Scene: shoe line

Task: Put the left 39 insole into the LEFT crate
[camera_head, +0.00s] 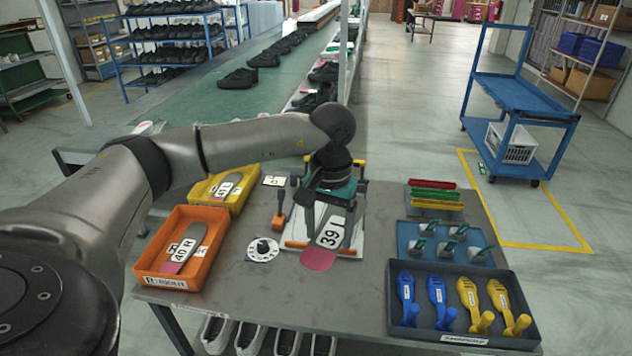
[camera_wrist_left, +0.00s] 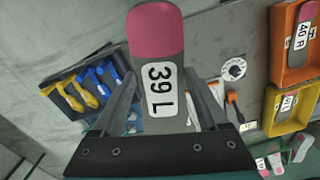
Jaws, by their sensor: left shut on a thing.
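The 39 L insole (camera_head: 319,258), grey with a pink end and a white label, is between the fingers of my left gripper (camera_head: 330,228). In the left wrist view the insole (camera_wrist_left: 157,35) sticks out past the fingers (camera_wrist_left: 160,103), its pink end outward. In the head view it is over a white board with orange edges; I cannot tell the gap. A yellow crate (camera_head: 243,202) stands at the back left, holding a 41 insole; I cannot read a side name on it. My right gripper is not in view.
An orange crate (camera_head: 160,280), labelled RIGHT, holds a 40 R insole in front of the yellow crate. A white dial (camera_head: 262,249) and an orange-handled tool (camera_head: 279,221) lie between. Blue and yellow tools fill a dark tray (camera_head: 455,335) at right.

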